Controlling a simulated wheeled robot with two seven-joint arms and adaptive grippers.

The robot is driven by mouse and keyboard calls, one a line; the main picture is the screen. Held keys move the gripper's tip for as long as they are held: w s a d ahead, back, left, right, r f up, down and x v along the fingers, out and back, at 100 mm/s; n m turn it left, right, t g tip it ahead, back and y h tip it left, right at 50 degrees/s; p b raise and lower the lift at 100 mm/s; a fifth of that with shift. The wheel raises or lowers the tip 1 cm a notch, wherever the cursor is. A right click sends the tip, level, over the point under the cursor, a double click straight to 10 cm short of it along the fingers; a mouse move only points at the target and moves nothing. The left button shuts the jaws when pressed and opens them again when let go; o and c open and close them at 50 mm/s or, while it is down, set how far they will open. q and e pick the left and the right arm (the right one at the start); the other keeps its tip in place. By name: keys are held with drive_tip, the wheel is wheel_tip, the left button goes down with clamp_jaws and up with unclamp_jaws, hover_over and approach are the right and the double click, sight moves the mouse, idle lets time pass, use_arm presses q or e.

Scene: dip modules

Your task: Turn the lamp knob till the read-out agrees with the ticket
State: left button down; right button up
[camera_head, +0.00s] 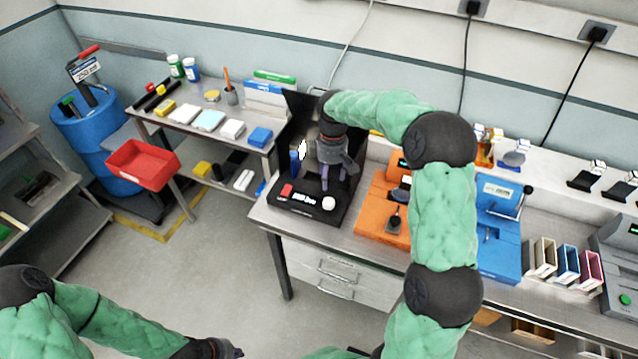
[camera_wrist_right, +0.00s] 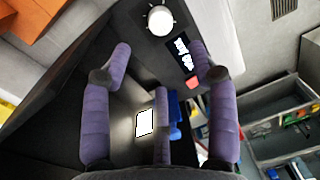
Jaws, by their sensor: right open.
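The white lamp knob (camera_head: 328,203) sits on the front right of a black device (camera_head: 322,214). It also shows in the right wrist view (camera_wrist_right: 160,20), beyond the fingertips. The lit read-out (camera_head: 304,197) is left of the knob; its characters are too small and blurred to read. My right gripper (camera_head: 333,184) is over the device, behind the knob, with its purple fingers pointing down, apart and empty. In the wrist view its fingers (camera_wrist_right: 160,58) are spread wide and do not touch the knob. My left gripper (camera_head: 226,348) is low at the bottom edge, its fingers unclear. I cannot identify the ticket.
A red button (camera_head: 287,190) is at the device's left. A bright white square (camera_wrist_right: 145,122) and a blue part (camera_wrist_right: 173,118) stand inside the device. An orange device (camera_head: 374,212) is close on the right, a blue one (camera_head: 498,246) further right. The floor in front is clear.

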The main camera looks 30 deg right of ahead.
sight(329, 201)
drive_tip(key=f, duration=0.3)
drive_tip(key=f+b, duration=0.1)
drive_tip(key=f, duration=0.3)
drive_tip(key=s+f, duration=0.1)
drive_tip(key=f, duration=0.2)
drive_tip(key=shift+a+f+b, duration=0.25)
drive_tip(key=shift+b, duration=0.05)
drive_tip(key=c, duration=1.1)
